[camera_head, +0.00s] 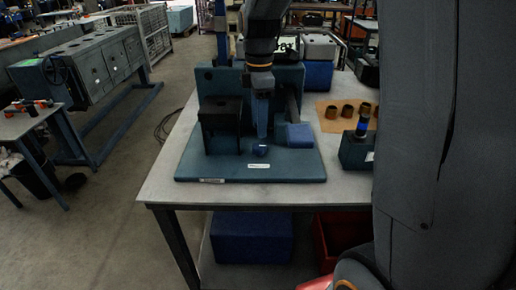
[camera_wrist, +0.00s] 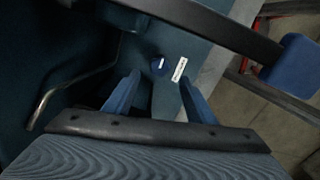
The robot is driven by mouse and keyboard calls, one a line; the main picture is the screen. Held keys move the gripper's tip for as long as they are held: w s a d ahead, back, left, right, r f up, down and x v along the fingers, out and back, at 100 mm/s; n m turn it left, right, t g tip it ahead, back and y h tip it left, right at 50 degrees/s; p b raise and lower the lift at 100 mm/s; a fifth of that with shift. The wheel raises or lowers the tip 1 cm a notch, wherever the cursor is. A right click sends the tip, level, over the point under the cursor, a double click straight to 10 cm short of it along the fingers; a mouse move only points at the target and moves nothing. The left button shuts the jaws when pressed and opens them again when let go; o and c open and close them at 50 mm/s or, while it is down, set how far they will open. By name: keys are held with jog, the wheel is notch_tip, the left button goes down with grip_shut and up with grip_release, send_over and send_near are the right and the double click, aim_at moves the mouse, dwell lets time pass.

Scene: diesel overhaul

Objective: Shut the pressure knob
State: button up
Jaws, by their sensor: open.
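The pressure knob (camera_head: 260,150) is a small round dark-blue knob low on the front of the teal test stand (camera_head: 250,172). A white label (camera_head: 259,166) is beside it. In the wrist view the knob (camera_wrist: 159,64) shows a short white mark on its face, with the label (camera_wrist: 180,69) to its right. My gripper (camera_head: 262,136) points down above the knob. In the wrist view its two blue fingers (camera_wrist: 159,80) are spread apart and empty, with the knob seen beyond the gap between the tips. I see no contact with the knob.
A bent metal pipe (camera_wrist: 60,90) is left. A dark box (camera_head: 220,115) stands left on the stand.

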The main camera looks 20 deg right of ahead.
aim_at(259, 146)
jog(key=shift+f+p, duration=0.7)
jog(key=shift+f, duration=3.35)
jog(key=shift+c, duration=0.2)
jog(key=c, duration=1)
